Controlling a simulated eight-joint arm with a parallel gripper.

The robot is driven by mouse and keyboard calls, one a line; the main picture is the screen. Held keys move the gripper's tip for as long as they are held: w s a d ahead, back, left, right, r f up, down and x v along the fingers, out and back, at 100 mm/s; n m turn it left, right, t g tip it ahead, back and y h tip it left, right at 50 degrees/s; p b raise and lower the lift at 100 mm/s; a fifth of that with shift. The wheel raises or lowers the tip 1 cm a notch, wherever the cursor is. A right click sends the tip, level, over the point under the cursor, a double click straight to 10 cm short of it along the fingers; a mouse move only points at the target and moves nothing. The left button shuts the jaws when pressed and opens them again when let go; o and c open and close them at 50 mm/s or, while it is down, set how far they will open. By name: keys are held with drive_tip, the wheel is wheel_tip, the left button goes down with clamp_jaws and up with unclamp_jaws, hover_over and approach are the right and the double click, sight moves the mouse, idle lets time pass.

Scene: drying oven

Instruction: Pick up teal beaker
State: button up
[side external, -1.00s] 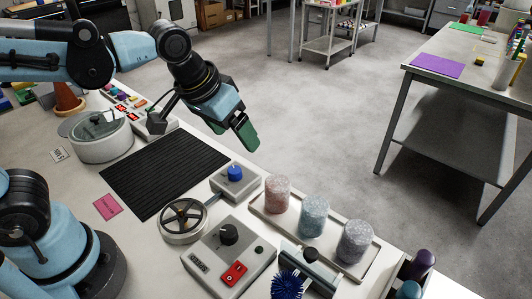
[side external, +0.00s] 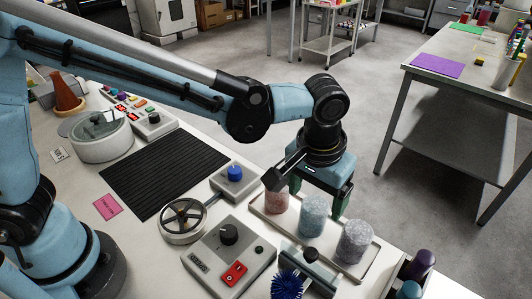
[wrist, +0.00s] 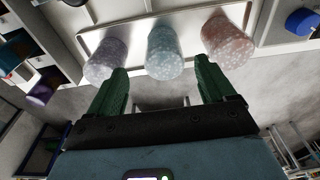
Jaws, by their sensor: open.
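The teal beaker (side external: 314,217) stands upright in the middle of a row of three speckled beakers on a pale tray (side external: 268,217). The pink beaker (side external: 275,203) is to its left and the grey-purple beaker (side external: 355,241) to its right. My gripper (side external: 317,202) is open, its green fingers pointing down over the row, just behind the teal beaker. In the wrist view the teal beaker (wrist: 165,52) shows centred ahead of and between the two fingers (wrist: 160,82), with no finger closed on it. The pink beaker's top is partly hidden by my wrist.
A box with a blue knob (side external: 235,175), a handwheel (side external: 184,220) and a grey control box with a red switch (side external: 230,258) stand left of the tray. A blue brush (side external: 289,284) lies in front. Dark and teal bottles (side external: 412,275) stand at right.

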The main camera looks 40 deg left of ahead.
sight(315, 209)
drive_tip(key=f, duration=0.3)
drive_tip(key=shift+w, duration=0.2)
drive_tip(key=shift+w+a+f, duration=0.1)
drive_tip(key=shift+w+f, duration=0.1)
drive_tip(key=shift+f, duration=0.65)
drive_tip(key=shift+w+a+f, duration=0.1)
drive_tip(key=shift+w+f, duration=0.1)
drive_tip(key=shift+f, duration=0.7)
drive_tip(key=shift+w+a+f, duration=0.1)
drive_tip(key=shift+w+f, duration=0.1)
drive_tip(key=shift+f, duration=0.65)
drive_tip(key=shift+c, duration=0.3)
drive_tip(key=c, duration=1)
